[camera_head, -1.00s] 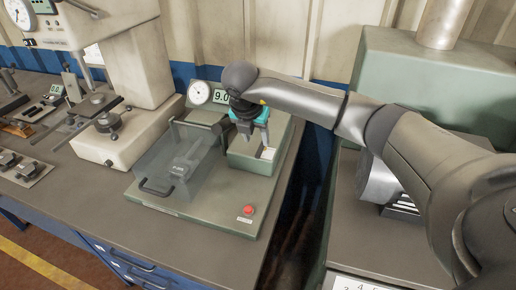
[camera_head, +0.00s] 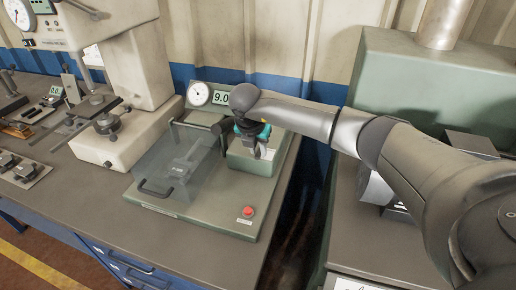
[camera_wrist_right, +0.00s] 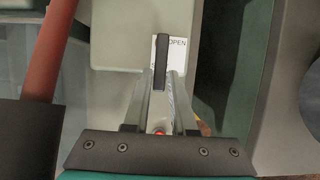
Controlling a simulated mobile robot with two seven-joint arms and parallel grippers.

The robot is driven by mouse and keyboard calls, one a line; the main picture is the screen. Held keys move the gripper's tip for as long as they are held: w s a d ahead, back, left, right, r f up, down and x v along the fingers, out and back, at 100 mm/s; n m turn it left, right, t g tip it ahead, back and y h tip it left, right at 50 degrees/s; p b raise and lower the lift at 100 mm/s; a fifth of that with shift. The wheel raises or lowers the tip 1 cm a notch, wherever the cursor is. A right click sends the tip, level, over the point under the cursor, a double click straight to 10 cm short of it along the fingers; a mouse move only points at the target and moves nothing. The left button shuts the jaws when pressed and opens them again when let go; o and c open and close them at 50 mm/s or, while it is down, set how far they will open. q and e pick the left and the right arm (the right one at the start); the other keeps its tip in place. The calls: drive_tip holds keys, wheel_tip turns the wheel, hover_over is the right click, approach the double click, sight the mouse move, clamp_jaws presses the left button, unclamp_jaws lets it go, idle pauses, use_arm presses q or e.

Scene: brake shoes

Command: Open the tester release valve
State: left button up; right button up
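The tester (camera_head: 185,212) is a green bench unit with a clear guard, a dial and a 9.0 display. The release valve shows in the right wrist view as a black lever (camera_wrist_right: 162,62) over a white label reading OPEN, on a pale green housing. My right gripper (camera_wrist_right: 160,80) is at the lever, with one finger on either side of its near end. I cannot tell whether the fingers press on it. In the head view, my right gripper (camera_head: 258,152) is low over the green housing (camera_head: 250,165), and the lever is hard to make out. My left gripper is not in view.
The clear guard (camera_head: 175,165) with its black handle stands left of my gripper. A red button (camera_head: 248,212) is on the base in front. A cream press (camera_head: 130,110) stands to the left, and a green machine (camera_head: 420,85) to the right.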

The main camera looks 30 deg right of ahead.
clamp_jaws()
